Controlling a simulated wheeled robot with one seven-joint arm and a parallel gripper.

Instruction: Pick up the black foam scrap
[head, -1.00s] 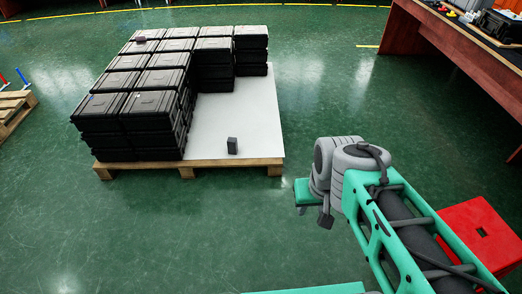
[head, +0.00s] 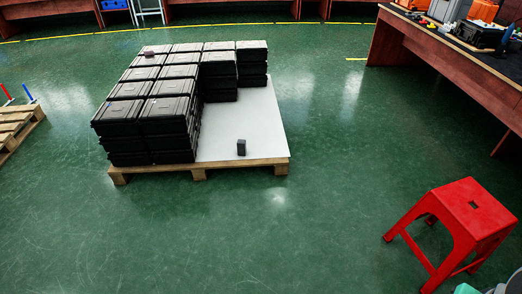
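A small black block that looks like the foam scrap (head: 241,147) stands upright on the white sheet (head: 262,118) covering the wooden pallet (head: 235,162). It is near the pallet's front edge, right of the stacked black crates (head: 165,108). Nothing touches it. My gripper is not in view; only a small bit of my arm shows at the bottom right corner.
A red stool (head: 468,212) stands on the green floor at the right. A wooden workbench (head: 450,62) with tools runs along the upper right. Another pallet (head: 15,125) is at the left edge. The floor in front of the loaded pallet is clear.

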